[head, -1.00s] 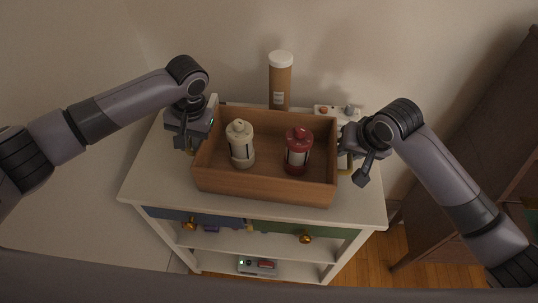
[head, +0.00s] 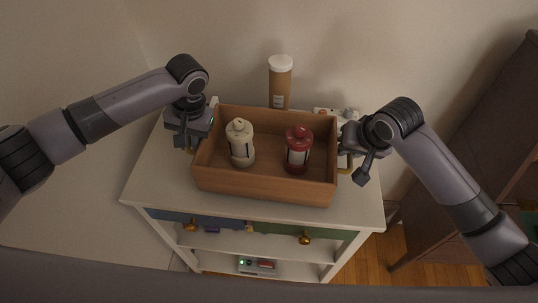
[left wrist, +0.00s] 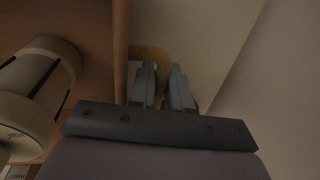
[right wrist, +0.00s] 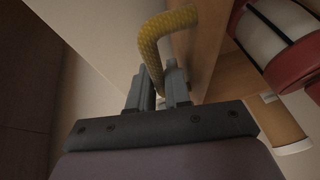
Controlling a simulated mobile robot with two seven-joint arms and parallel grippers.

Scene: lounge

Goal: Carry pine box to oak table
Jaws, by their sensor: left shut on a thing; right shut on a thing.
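The pine box (head: 265,188) is an open brown wooden box at the top of a white cabinet. It holds a cream lantern (head: 240,144) and a red lantern (head: 298,150), both upright. My left gripper (head: 192,146) is at the box's left end, shut on a yellow rope handle (left wrist: 150,56). My right gripper (head: 352,158) is at the right end, shut on the other yellow rope handle (right wrist: 152,44). I cannot tell whether the box touches the cabinet top. No oak table is clearly identifiable in these views.
The white cabinet (head: 150,181) has a blue drawer and a green drawer with brass knobs, and a lower shelf holding a small device (head: 257,265). A cardboard tube with a white lid (head: 280,84) stands behind the box. A dark wooden shelf unit (head: 478,130) stands at the right.

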